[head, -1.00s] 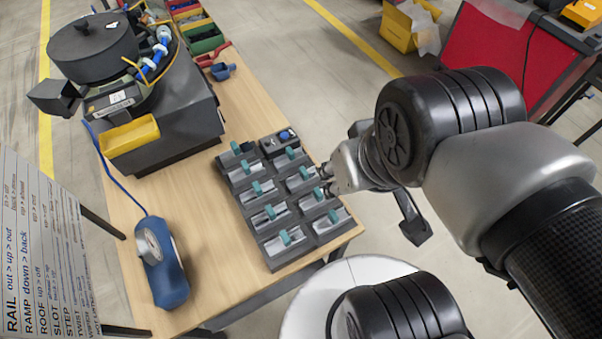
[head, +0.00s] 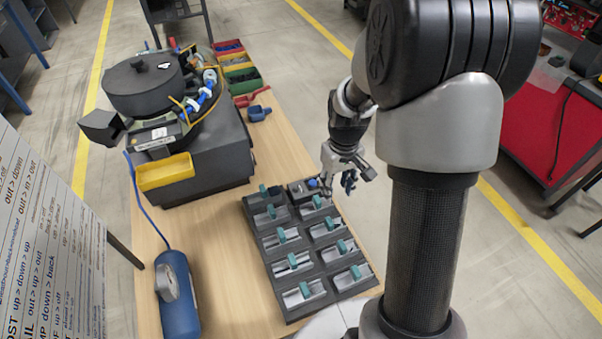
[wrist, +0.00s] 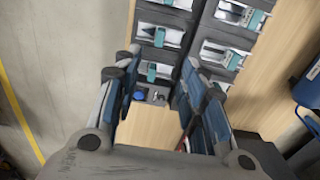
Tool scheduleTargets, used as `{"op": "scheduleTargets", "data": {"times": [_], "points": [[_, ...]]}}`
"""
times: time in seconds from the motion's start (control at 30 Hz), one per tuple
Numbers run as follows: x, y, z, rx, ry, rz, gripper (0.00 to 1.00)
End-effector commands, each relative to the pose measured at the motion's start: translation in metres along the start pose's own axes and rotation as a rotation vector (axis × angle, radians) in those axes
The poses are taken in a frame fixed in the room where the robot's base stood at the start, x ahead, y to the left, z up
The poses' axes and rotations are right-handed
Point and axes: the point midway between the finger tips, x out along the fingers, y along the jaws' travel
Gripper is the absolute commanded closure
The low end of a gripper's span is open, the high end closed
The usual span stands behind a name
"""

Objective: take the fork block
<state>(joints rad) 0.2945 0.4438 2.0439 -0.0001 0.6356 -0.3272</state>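My gripper (head: 340,183) is at the far right corner of a dark rack of bins (head: 264,240), close beside its right edge. The wrist view shows its two padded fingers (wrist: 158,64) spread apart, with no object held between them. Several bins have teal tabs and pale slots. The far right bin (head: 297,188) has a blue round part (head: 312,183) and no clear teal tab; the blue part also shows near the left finger in the wrist view (wrist: 140,95). I cannot tell which piece, if any, is the fork block.
A bowl feeder (head: 145,85) with a yellow tray (head: 165,172) stands at the back left. A blue bottle-shaped device with a gauge (head: 178,300) is at the front left. Coloured bins (head: 238,75) and a blue scoop (head: 258,112) lie behind. Bare wooden tabletop (head: 222,250) lies left of the rack.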

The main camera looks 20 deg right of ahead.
Motion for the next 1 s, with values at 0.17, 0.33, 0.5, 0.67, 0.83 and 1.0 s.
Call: {"op": "scheduleTargets", "data": {"times": [0.17, 0.33, 0.5, 0.67, 0.83, 1.0], "points": [[0.023, 0.007, -0.002, -0.001, -0.019, -0.006, 0.62], [0.054, 0.006, -0.001, -0.002, -0.022, -0.008, 0.62], [0.092, 0.006, 0.0, -0.002, -0.022, -0.008, 0.62], [0.123, 0.005, 0.0, -0.002, -0.021, -0.007, 0.62], [0.139, 0.005, 0.0, -0.002, -0.018, -0.006, 0.62], [0.146, 0.005, -0.001, -0.002, -0.017, -0.006, 0.62]]}}
